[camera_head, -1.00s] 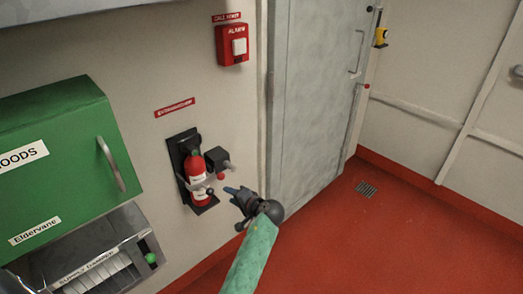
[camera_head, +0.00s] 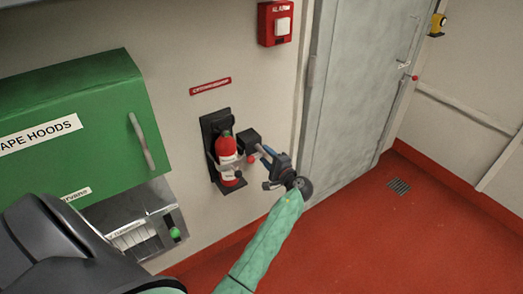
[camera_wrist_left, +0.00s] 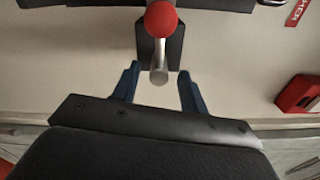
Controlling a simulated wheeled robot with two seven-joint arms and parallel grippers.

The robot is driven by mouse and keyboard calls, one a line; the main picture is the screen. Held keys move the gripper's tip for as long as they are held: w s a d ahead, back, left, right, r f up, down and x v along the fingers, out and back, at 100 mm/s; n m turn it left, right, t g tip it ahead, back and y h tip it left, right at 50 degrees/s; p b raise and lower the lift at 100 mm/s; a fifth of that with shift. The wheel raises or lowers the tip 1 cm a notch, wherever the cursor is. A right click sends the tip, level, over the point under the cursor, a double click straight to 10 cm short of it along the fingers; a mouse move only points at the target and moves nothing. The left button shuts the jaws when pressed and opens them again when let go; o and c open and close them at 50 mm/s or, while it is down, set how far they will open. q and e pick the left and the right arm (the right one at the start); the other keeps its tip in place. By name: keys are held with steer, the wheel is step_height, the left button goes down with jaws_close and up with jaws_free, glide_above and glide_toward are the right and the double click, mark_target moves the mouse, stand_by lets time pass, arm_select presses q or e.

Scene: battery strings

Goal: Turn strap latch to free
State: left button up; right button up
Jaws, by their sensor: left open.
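The strap latch is a short grey bar with a red ball knob (camera_head: 250,159) on a dark block (camera_head: 248,139), beside the red fire extinguisher (camera_head: 227,156) in its black wall bracket (camera_head: 214,127). My left gripper (camera_head: 264,154) is open and close to the latch, from the right and front. In the left wrist view, the red knob (camera_wrist_left: 161,20) is at the top centre and the grey bar (camera_wrist_left: 158,68) points toward the gap between the blue fingertips (camera_wrist_left: 158,75). The fingers stand on either side of the bar's end, apart from it. My right gripper does not show.
A red alarm box (camera_head: 275,23) hangs above on the wall. A grey door (camera_head: 355,90) stands to the right. A green hood cabinet (camera_head: 75,130) with a handle is at left. The red floor (camera_head: 350,245) is clear.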

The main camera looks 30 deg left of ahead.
arm_select(q)
steer(key=x, duration=0.2)
steer(key=shift+w+a, duration=0.15)
steer(key=shift+a, duration=0.15)
steer(key=shift+w+a, duration=0.2)
steer(key=shift+a, duration=0.3)
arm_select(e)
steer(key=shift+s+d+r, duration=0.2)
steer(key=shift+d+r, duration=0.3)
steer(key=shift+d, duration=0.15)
arm_select(q)
jaws_close()
steer(key=shift+p, duration=0.3)
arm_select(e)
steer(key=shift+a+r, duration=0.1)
